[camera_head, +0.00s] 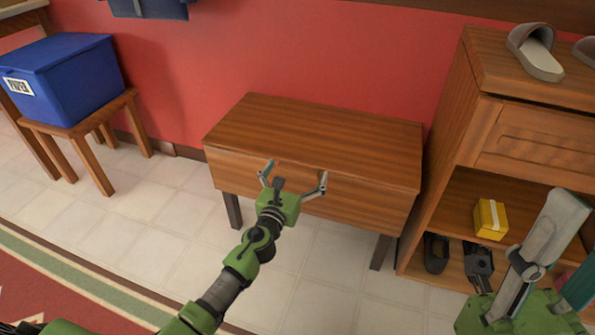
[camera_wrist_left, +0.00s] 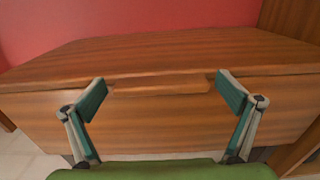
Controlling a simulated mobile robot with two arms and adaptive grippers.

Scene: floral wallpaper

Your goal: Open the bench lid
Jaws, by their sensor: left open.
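The wooden bench (camera_head: 300,180) stands against the red wall with its lid (camera_head: 320,127) lying flat and shut. My left gripper (camera_head: 294,177) is open and empty in front of the upper part of the bench's front. In the left wrist view, a lip or handle strip (camera_wrist_left: 162,84) at the lid's front edge lies between the spread fingertips (camera_wrist_left: 163,94). I cannot tell whether the fingers touch the wood. My right gripper (camera_head: 548,240) is at the lower right, in front of the shelf; its jaw opening is unclear.
A wooden shoe cabinet (camera_head: 478,115) stands close on the bench's right, with a grey slipper (camera_head: 537,52) on top and a yellow box (camera_head: 490,220) on its shelf. A blue box (camera_head: 65,75) sits on a stool (camera_head: 88,125) at left. Tiled floor (camera_head: 165,205) is clear.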

